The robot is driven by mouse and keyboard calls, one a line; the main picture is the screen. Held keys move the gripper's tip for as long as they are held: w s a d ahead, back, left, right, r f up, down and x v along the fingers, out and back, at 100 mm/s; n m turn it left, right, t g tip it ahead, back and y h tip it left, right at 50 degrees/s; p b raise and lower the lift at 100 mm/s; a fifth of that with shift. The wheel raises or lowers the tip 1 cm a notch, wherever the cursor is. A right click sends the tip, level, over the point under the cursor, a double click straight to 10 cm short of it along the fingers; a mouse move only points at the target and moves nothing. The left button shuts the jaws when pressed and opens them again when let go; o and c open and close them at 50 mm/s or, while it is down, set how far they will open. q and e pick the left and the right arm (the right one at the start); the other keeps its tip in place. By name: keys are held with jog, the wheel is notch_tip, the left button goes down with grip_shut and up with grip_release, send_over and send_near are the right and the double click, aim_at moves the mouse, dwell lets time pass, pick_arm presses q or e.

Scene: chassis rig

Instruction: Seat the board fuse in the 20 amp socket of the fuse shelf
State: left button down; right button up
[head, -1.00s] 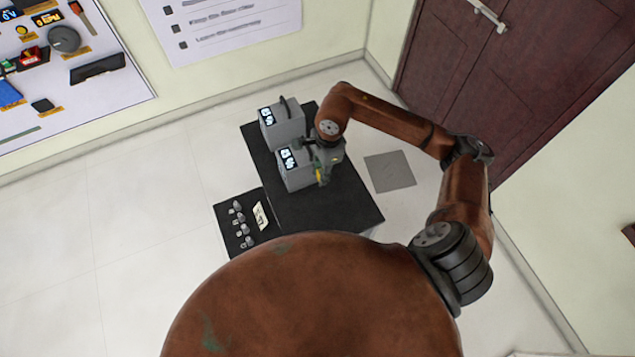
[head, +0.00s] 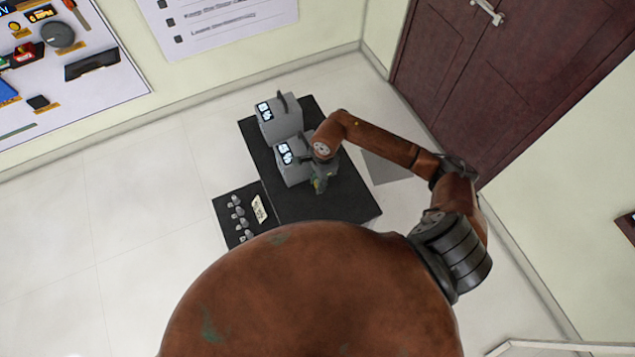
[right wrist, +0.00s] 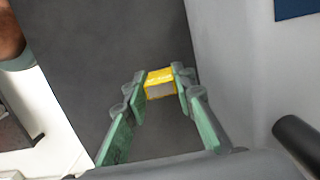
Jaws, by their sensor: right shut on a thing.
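The board fuse (right wrist: 160,84), a small yellow block with a greyish face, sits between the fingertips of my right gripper in the right wrist view. My right gripper (right wrist: 159,86) has green fingers and is shut on it, with dark surface beyond. In the head view my right gripper (head: 319,185) is over the black-topped table (head: 345,207), just right of the nearer grey box (head: 294,174). The fuse is hard to make out there. I cannot identify the fuse shelf or its 20 amp socket for certain. My left gripper is not in view.
A second grey box (head: 285,127) with a handle and a lit display stands behind the nearer one. A low black panel (head: 223,206) at the left carries several small grey pieces and a pale card (head: 259,208). The table's front right part is clear.

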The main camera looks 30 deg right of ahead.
jog(key=shift+f, duration=0.2)
jog(key=o, duration=0.7)
jog(key=shift+r, duration=0.1)
jog(key=shift+c, duration=0.2)
